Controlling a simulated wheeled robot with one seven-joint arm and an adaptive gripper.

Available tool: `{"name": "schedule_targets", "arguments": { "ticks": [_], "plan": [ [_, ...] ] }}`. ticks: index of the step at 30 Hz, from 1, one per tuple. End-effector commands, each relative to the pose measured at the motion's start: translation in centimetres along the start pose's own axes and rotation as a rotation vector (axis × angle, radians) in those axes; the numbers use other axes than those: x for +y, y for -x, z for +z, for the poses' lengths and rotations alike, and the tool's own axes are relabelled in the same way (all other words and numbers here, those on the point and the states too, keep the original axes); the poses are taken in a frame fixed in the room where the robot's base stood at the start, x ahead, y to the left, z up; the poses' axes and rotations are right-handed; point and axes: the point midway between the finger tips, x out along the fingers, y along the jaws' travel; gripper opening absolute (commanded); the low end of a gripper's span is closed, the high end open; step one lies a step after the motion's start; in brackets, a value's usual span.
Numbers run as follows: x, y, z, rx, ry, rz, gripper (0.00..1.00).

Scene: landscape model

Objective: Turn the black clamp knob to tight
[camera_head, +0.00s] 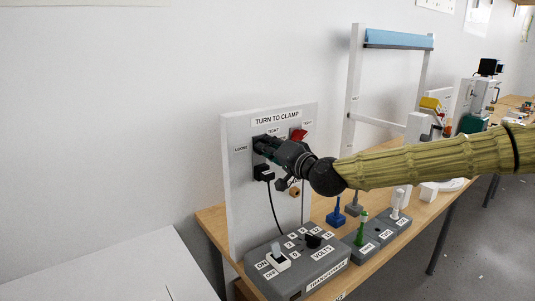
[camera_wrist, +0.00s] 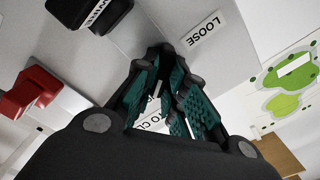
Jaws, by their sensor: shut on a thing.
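The black clamp knob (camera_head: 257,140) is on the upright grey panel (camera_head: 238,190), under the label "TURN TO CLAMP" (camera_head: 277,117). A "LOOSE" label (camera_head: 240,149) is to its left and a "TIGHT" label above it. My gripper (camera_head: 264,146) reaches in from the right and is shut on the knob, whose body is mostly hidden behind the fingers. In the wrist view the green-padded fingers of my gripper (camera_wrist: 168,95) point at the panel, with the "LOOSE" label (camera_wrist: 204,28) beyond them. I cannot tell which way the knob points.
A red knob (camera_head: 299,135) sits close to the right on the panel, also in the wrist view (camera_wrist: 35,90). A black plug (camera_head: 263,172) with a cable is below. A grey transformer box (camera_head: 318,266) and switch boxes (camera_head: 370,240) stand on the wooden bench in front.

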Motion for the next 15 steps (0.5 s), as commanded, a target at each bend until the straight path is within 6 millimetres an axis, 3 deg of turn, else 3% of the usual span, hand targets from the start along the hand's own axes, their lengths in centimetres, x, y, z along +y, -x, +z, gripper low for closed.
{"name": "schedule_targets", "arguments": {
  "ticks": [15],
  "plan": [
    [0.1,-0.01,-0.17,0.003,-0.076,0.001,0.0]
  ]
}}
